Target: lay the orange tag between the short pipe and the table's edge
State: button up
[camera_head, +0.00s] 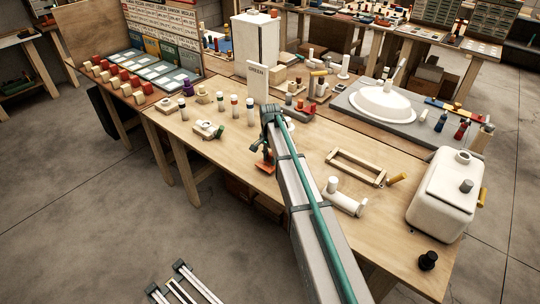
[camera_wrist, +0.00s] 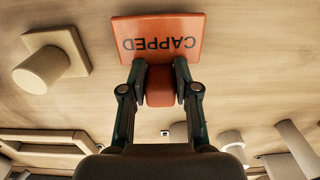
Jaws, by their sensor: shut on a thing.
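The orange tag (camera_wrist: 158,38), marked "CAPPED", is in my gripper (camera_wrist: 160,85). The fingers are shut on its orange grip block, and the lettering is upside down in the wrist view. In the head view the tag (camera_head: 265,163) shows just below my gripper (camera_head: 268,148), near the table's front edge. Whether it touches the table is unclear. A short white pipe piece (camera_head: 346,203) with an upright stub lies to the right, close to the front edge, apart from the tag. My arm hides part of the table between them.
A wooden frame (camera_head: 355,167) lies behind the white pipe piece, and a white tank (camera_head: 447,196) is at the right. A beige flanged piece (camera_wrist: 50,66) is left of the tag in the wrist view. Bare tabletop (camera_head: 228,160) shows left of my gripper.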

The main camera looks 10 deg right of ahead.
aim_at(270, 155)
jog(key=shift+f, duration=0.35)
jog(key=shift+f, duration=0.5)
dwell(0.5)
jog(key=o, duration=1.1)
notch_tip(270, 155, up, 12)
jog(key=shift+r, duration=0.1)
